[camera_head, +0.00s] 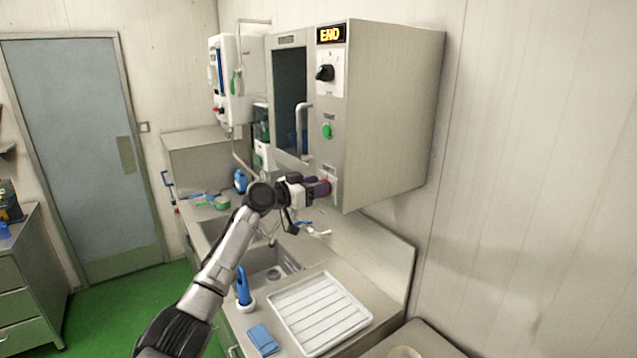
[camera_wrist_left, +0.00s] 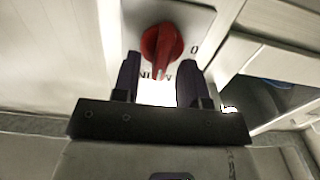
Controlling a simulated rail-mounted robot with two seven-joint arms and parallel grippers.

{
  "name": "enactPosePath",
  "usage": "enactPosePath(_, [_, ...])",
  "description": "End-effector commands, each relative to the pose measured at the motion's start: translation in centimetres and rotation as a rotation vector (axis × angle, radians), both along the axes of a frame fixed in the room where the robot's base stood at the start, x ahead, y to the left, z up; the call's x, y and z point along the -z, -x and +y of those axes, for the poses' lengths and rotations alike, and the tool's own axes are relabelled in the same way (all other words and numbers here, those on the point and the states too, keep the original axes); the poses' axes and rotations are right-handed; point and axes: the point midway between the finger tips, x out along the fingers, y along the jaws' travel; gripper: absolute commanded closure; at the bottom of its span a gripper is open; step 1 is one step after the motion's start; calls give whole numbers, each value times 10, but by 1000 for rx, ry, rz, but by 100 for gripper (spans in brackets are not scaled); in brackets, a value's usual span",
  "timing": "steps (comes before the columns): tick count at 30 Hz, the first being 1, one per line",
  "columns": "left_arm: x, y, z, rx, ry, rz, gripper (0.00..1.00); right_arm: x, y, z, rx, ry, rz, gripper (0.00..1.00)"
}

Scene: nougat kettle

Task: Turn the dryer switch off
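The dryer (camera_head: 385,115) is a grey wall cabinet with a lit "END" display, a black knob (camera_head: 325,73) and a green button (camera_head: 327,131). Its red rotary switch (camera_wrist_left: 161,45) sits on a pale plate (camera_wrist_left: 190,22) low on the front panel. In the left wrist view the red handle points down toward me, and a "0" is marked to its right. My left gripper (camera_head: 322,187) is at this switch in the head view. Its two dark fingers are apart, either side of the lower handle, with a gap visible. Contact cannot be told. My right gripper is not in view.
Below the dryer is a counter with a sink (camera_head: 262,268), a white ribbed tray (camera_head: 320,312), a blue cloth (camera_head: 263,340) and a blue-handled brush (camera_head: 243,288). The dryer door handle (camera_head: 302,128) sticks out above my left gripper.

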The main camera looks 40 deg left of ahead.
Motion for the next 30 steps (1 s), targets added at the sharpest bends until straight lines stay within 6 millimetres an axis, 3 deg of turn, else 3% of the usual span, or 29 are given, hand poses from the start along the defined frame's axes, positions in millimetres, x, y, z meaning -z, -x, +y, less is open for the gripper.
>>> enactPosePath(15, [0,-8,-3,0,-1,1,61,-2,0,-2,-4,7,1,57])
enactPosePath(27, [0,-8,-3,0,-1,1,99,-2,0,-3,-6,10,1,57])
enactPosePath(30, [0,-8,-3,-1,-1,1,100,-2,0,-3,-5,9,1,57])
